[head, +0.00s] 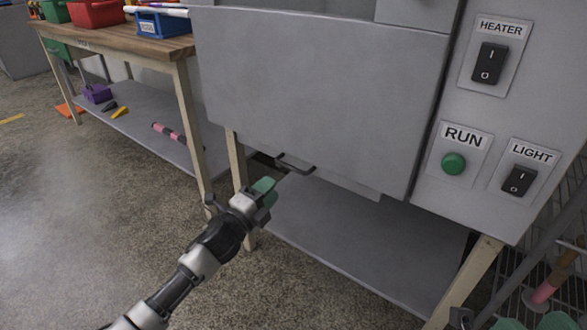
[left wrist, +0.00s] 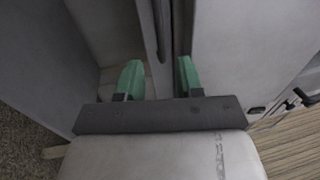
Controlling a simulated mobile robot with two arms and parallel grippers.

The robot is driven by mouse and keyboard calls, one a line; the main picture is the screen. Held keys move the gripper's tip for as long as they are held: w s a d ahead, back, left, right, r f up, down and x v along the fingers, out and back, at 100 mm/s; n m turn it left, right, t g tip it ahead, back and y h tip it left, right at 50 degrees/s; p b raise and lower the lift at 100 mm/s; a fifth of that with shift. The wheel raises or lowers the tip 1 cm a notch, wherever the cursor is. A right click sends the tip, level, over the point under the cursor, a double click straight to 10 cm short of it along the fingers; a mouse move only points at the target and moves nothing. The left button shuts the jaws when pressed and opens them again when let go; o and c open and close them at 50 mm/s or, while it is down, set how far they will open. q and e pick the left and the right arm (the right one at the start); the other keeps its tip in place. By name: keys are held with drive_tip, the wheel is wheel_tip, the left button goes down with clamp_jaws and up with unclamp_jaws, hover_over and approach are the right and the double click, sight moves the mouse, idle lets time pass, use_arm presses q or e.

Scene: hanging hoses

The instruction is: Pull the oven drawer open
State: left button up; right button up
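The grey oven (head: 320,85) stands on a light frame. A dark drawer handle (head: 295,164) sticks out at its lower edge, left of centre. The drawer front is hard to tell from the panel around it. My left gripper (head: 265,191), with green fingertips, is just in front of and below the handle. In the left wrist view the fingers (left wrist: 158,80) are apart, with nothing between their tips. A dark upright bar (left wrist: 162,30), likely the handle, lies just beyond them. Green pieces (head: 535,321) at the bottom right edge may be my right gripper, mostly cut off.
HEATER (head: 490,63), RUN (head: 453,164) and LIGHT (head: 519,180) controls are on the right panel. A low grey shelf (head: 360,235) lies under the oven. A wooden workbench (head: 120,38) with bins stands left. A wire rack (head: 560,255) is at right. Open floor lies in front.

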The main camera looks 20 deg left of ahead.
sight(290, 166)
use_arm(q)
drive_tip(key=b+x, duration=0.2)
drive_tip(key=x, duration=0.7)
drive_tip(key=shift+w, duration=0.1)
clamp_jaws()
